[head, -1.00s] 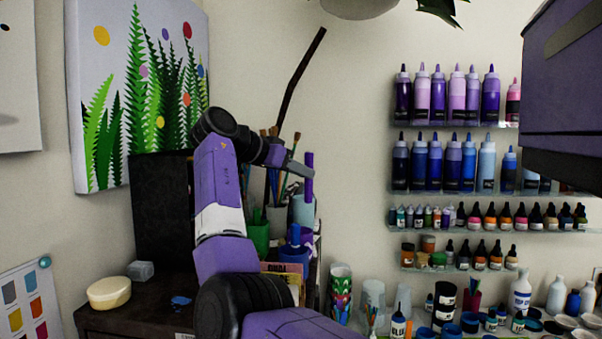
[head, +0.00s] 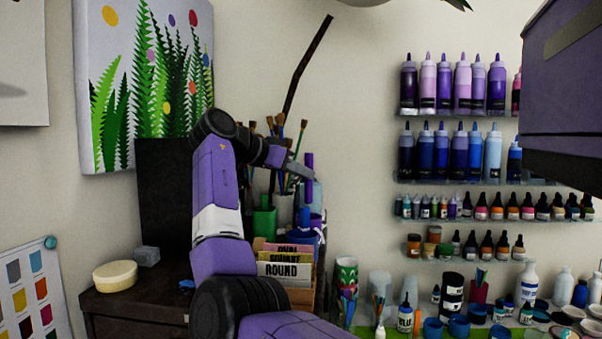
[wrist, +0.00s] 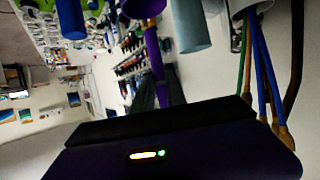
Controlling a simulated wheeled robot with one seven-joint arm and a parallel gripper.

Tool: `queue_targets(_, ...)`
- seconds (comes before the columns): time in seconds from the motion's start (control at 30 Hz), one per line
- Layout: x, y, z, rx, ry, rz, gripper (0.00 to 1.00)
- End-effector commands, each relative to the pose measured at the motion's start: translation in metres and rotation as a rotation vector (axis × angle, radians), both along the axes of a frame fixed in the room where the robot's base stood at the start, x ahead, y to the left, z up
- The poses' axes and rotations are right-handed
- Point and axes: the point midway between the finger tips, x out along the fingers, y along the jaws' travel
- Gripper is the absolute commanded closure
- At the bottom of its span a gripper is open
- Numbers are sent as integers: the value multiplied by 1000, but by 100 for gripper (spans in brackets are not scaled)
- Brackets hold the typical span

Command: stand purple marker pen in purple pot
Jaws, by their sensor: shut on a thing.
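My gripper (head: 303,172) is shut on the purple marker pen (head: 309,187), which it holds upright. In the wrist view the purple marker pen (wrist: 153,50) runs from my gripper toward the purple pot (wrist: 143,8), which is cut by the top edge. In the head view the purple pot (head: 317,221) stands below the pen, among other pots. The pen's lower end is close to the pot's rim. I cannot tell whether it is inside the rim.
A light blue cylinder (wrist: 190,25) stands close beside the pen. A green pot (head: 264,221) and a blue one (head: 303,217) are nearby. Several brushes (head: 278,127) stand behind my gripper. A card box (head: 285,268) is in front. Shelves of bottles (head: 455,181) line the right wall.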

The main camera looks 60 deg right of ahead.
Motion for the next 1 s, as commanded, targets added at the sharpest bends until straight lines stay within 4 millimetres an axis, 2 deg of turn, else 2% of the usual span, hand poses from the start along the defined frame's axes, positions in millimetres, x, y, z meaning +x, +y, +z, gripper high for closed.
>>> queue_targets(0.03, 0, 0, -7, 0, 0, 1, 100)
queue_targets(1.0, 0, 0, -74, -1, 0, -1, 100)
